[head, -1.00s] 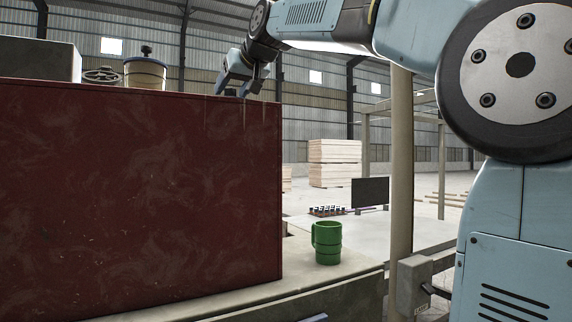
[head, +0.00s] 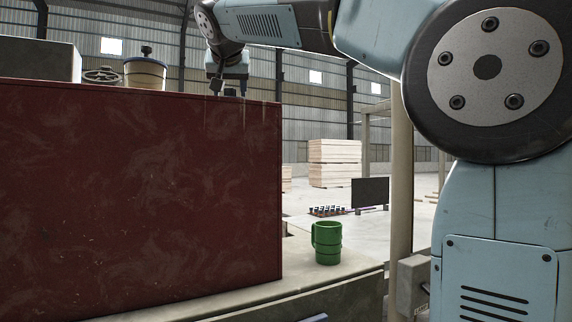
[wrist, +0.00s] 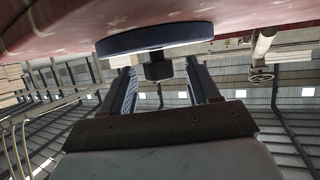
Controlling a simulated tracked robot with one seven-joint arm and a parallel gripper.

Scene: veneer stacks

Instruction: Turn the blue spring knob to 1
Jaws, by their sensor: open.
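In the wrist view a blue disc (wrist: 150,40) with a dark block-shaped grip (wrist: 158,68) sits against a red surface; it looks like the blue spring knob. The view appears upside down. My gripper (wrist: 161,70) is open, with one finger on each side of the dark grip and gaps showing between. In the head view my gripper (head: 229,87) points down at the right end of the red cabinet's top (head: 140,200). The knob is mostly hidden there. I cannot make out any scale marks or the knob's setting.
A green mug (head: 327,243) stands on the bench (head: 345,278) right of the cabinet. Stacked boards (head: 334,163) lie far behind.

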